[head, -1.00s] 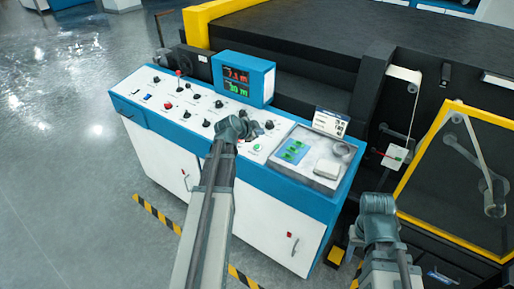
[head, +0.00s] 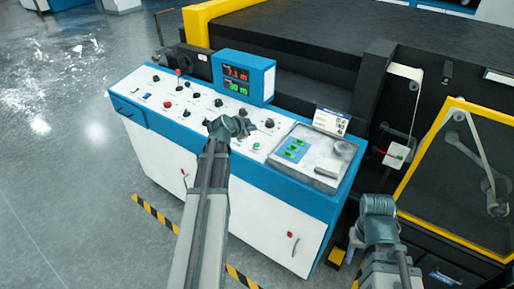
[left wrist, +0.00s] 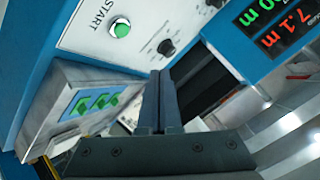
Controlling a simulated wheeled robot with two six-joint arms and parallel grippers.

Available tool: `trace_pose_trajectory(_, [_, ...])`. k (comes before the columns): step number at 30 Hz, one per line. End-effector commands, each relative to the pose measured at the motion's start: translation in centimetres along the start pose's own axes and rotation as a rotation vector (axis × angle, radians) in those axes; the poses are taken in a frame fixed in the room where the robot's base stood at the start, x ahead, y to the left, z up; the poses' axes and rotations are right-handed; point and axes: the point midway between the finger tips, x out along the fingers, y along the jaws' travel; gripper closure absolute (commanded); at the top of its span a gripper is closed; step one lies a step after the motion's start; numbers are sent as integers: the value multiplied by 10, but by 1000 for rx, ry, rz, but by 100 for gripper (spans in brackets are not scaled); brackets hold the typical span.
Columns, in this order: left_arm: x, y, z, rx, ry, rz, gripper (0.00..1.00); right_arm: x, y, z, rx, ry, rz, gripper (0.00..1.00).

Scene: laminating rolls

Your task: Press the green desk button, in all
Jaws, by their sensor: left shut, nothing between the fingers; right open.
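The green button (head: 256,146), labelled START in the left wrist view (left wrist: 120,28), sits on the white face of the control desk (head: 160,95). In the head view my left gripper (head: 236,126) is over the desk, just left of and above the button in the picture. Its fingers (left wrist: 160,78) are shut with nothing between them, and point at the panel beside the button, apart from it. My right gripper (head: 377,204) is open and empty, right of the desk's front corner. Its fingertips are hard to make out.
A display box (head: 244,78) with red and green digits stands at the desk's back edge. Several knobs and switches line the panel. A grey tray (head: 312,158) with blue and green pieces lies right of the button. A yellow-framed machine (head: 430,150) is at the right.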

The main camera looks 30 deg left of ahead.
Motion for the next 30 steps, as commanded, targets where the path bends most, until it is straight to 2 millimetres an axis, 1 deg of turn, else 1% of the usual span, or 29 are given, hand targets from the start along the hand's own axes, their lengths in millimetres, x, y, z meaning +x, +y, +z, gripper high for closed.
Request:
trace_pose_trajectory(1, [8,6,6,0,0,0,100,12,-1,-1,0,0,0,50])
trace_pose_trajectory(9, [34,25,26,0,0,0,100,48,-5,-3,0,0,0,50])
trace_pose_trajectory(12, [42,31,32,0,0,0,100,60,-6,-4,0,0,0,50])
trace_pose_trajectory(15, [48,35,36,0,0,0,100,68,-6,-4,0,0,0,50])
trace_pose_trajectory(19, [50,37,37,0,0,0,100,71,-7,-4,0,0,0,50])
trace_pose_trajectory(30, [50,36,36,0,0,0,100,70,-7,-4,0,0,0,50])
